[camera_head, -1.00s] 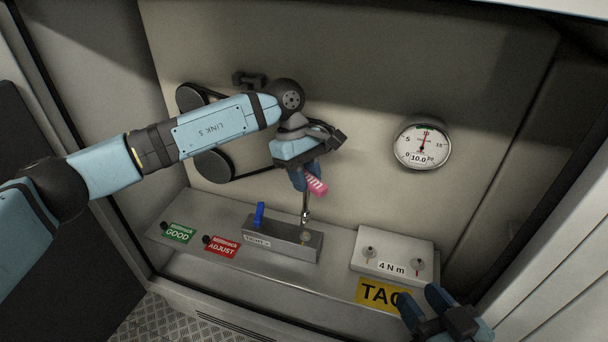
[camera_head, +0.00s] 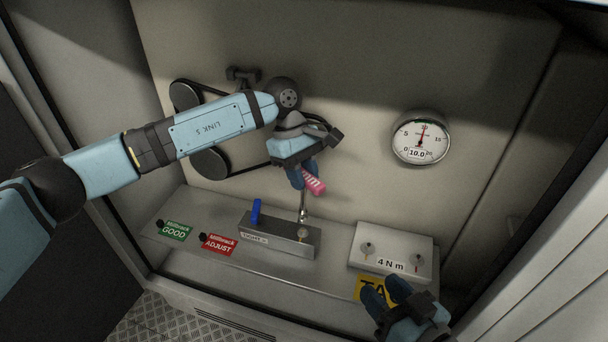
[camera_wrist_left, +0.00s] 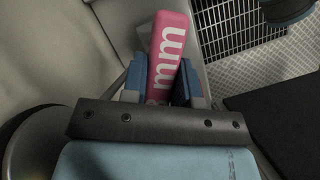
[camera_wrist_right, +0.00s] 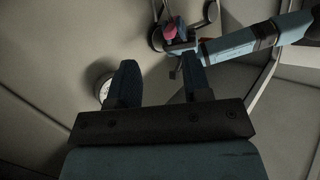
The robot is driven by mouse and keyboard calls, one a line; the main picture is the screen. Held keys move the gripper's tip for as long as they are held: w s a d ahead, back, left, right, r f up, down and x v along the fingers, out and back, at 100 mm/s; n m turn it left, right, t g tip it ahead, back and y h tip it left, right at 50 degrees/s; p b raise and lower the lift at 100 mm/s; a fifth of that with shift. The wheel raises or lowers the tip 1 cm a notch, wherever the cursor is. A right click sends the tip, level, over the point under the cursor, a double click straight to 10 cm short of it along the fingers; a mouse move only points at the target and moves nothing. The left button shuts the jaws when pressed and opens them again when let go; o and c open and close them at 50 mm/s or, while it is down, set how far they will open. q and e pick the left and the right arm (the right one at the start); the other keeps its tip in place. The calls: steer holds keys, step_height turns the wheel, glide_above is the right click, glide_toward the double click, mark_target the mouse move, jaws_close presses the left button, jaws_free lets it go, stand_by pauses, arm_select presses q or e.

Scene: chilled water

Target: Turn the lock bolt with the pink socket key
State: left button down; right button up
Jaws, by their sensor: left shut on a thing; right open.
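My left gripper (camera_head: 302,178) is shut on the pink socket key (camera_head: 315,184), with fingers on both sides of its handle. The handle, with white "mm" lettering, also shows in the left wrist view (camera_wrist_left: 168,50). The key's metal shaft points down, its socket end just above the right part of a grey holder block (camera_head: 275,247); I cannot tell if they touch. My right gripper (camera_head: 384,290) is open and empty at the lower right, by the yellow tag. I cannot make out which part is the lock bolt; my left arm hides some of the back wall.
A blue key (camera_head: 256,211) stands in the block. A belt drive (camera_head: 185,96) and a gauge (camera_head: 421,138) are on the back wall. A "4 N m" box (camera_head: 391,247), a yellow tag (camera_head: 363,283), a green GOOD label (camera_head: 174,232) and a red ADJUST label (camera_head: 219,244) are on the shelf.

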arm_select(q)
steer(key=shift+r, duration=0.1)
steer(key=shift+s+f+n, duration=0.1)
steer(key=shift+f+n, duration=0.2)
steer(key=shift+f, duration=0.3)
steer(key=shift+f+b, duration=0.35)
steer(key=shift+b, duration=0.05)
steer(key=shift+s+f+n+t, duration=0.15)
steer(key=shift+f+n+t, duration=0.15)
steer(key=shift+f+n, duration=0.15)
arm_select(e)
steer(key=shift+a+r+n+y, duration=0.2)
steer(key=shift+a+r+y, duration=0.25)
steer(key=shift+r, duration=0.3)
steer(key=shift+a+r+n+y, duration=0.2)
steer(key=shift+a+r+y, duration=0.25)
steer(key=shift+r, duration=0.3)
arm_select(q)
steer(key=shift+f+b, duration=0.25)
steer(key=shift+b, duration=0.25)
arm_select(e)
steer(key=shift+f, duration=0.35)
arm_select(q)
steer(key=shift+b, duration=0.3)
arm_select(e)
steer(key=shift+f, duration=0.3)
